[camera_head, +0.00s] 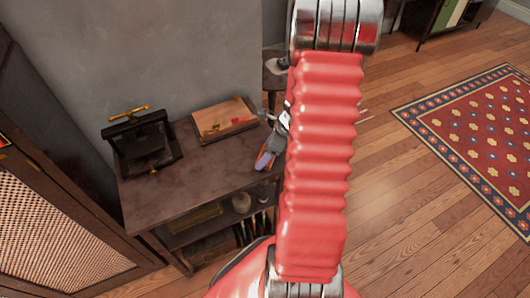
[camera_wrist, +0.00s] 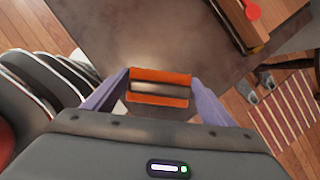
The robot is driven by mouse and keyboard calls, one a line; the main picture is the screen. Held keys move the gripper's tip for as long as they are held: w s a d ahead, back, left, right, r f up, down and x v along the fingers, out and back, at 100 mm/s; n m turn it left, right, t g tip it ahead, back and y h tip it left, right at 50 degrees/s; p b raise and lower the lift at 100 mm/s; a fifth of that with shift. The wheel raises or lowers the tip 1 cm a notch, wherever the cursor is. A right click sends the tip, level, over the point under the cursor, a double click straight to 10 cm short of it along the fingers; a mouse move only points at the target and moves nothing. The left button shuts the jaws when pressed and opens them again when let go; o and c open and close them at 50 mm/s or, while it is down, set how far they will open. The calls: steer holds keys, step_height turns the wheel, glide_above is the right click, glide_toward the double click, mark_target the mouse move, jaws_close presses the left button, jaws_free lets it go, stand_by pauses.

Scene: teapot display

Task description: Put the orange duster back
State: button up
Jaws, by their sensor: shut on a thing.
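The orange duster (camera_wrist: 160,75) shows in the wrist view as a small block with two orange edges and a greyish-brown middle. My gripper (camera_wrist: 160,90) is shut on it, with one purple finger at each side. I cannot tell whether the duster touches the tabletop. My red arm hides part of the table's right side.
A black press-like device with a brass handle (camera_head: 140,142) stands on the table's left. A flat wooden box (camera_head: 224,119) lies at the back. A patterned rug (camera_head: 480,140) lies to the right. The front tabletop is clear.

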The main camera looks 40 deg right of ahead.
steer(key=shift+f, duration=0.1)
steer(key=o, duration=1)
steer(key=v, duration=1.2)
